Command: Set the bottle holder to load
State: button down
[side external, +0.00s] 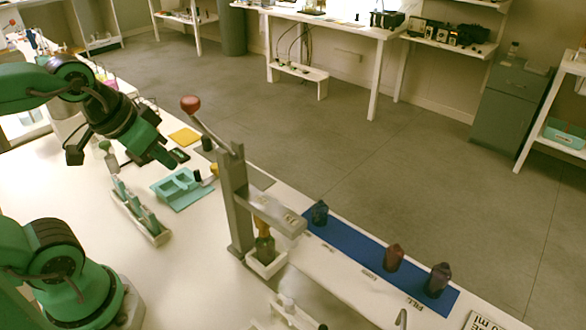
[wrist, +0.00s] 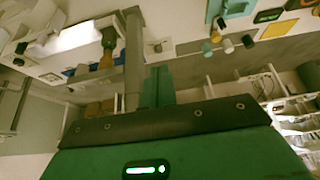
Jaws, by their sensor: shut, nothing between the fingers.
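The bottle holder (side external: 268,270) is a small white square cup at the foot of a grey lever press (side external: 232,200). A bottle with a green body and an amber upper part (side external: 264,246) stands in it, under the press arm. In the wrist view this bottle (wrist: 107,42) shows beside the grey post (wrist: 133,60). The press lever with a red knob (side external: 190,103) is raised, leaning up to the left. My gripper (side external: 172,160) is shut and empty, in the air left of the press and apart from it. Its green fingers (wrist: 158,80) are together in the wrist view.
A blue mat (side external: 340,243) with several dark bottles lies right of the press, near the table edge. A teal tray (side external: 182,190), a rack of vials (side external: 138,212) and a yellow pad (side external: 185,137) are at the left.

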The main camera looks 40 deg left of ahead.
dwell(0.4)
jog(key=c, duration=1.5)
grip_release()
jog(key=shift+r, duration=0.2)
jog(key=o, duration=0.4)
jog(key=shift+r, duration=0.25)
jog(key=r, duration=0.4)
jog(key=shift+w+d+r, duration=0.1)
jog(key=shift+w+r, duration=0.1)
jog(key=shift+r, duration=0.05)
jog(key=w+d+m+g, duration=0.3)
jog(key=w+d+m, duration=0.2)
jog(key=w+d, duration=0.3)
jog(key=w+d+m+g, duration=0.35)
jog(key=w+d, duration=0.25)
jog(key=w, duration=0.4)
jog(key=shift+m+t, duration=0.25)
jog(key=shift+t, duration=0.2)
notch_tip(320, 180, down, 15)
jog(key=shift+w+a+r, duration=0.1)
